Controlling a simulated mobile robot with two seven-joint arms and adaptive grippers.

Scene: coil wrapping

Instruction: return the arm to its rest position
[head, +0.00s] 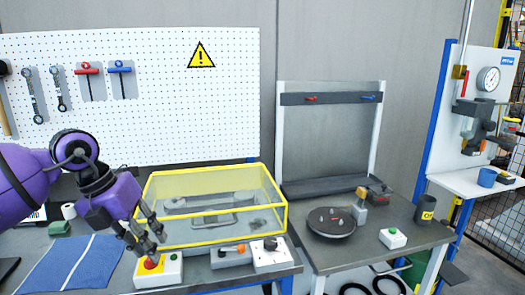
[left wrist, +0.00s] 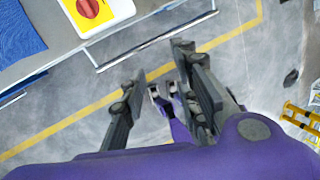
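My left arm comes in from the left in the head view. Its left gripper (head: 147,240) points down in front of the button box with a red button (head: 152,262) at the table's front edge. The button box (left wrist: 100,12) lies at the top left there, apart from the fingers. A small purple part with grey tips (left wrist: 164,90), seemingly my right gripper, shows beyond the left fingers, partly hidden. My right arm is not in the head view.
A yellow-framed clear case (head: 212,205) stands behind the left gripper. A blue towel (head: 75,262) lies left of it, and a white box with a black knob (head: 270,254) is to the right. A dark turntable (head: 331,222) stands on the second table.

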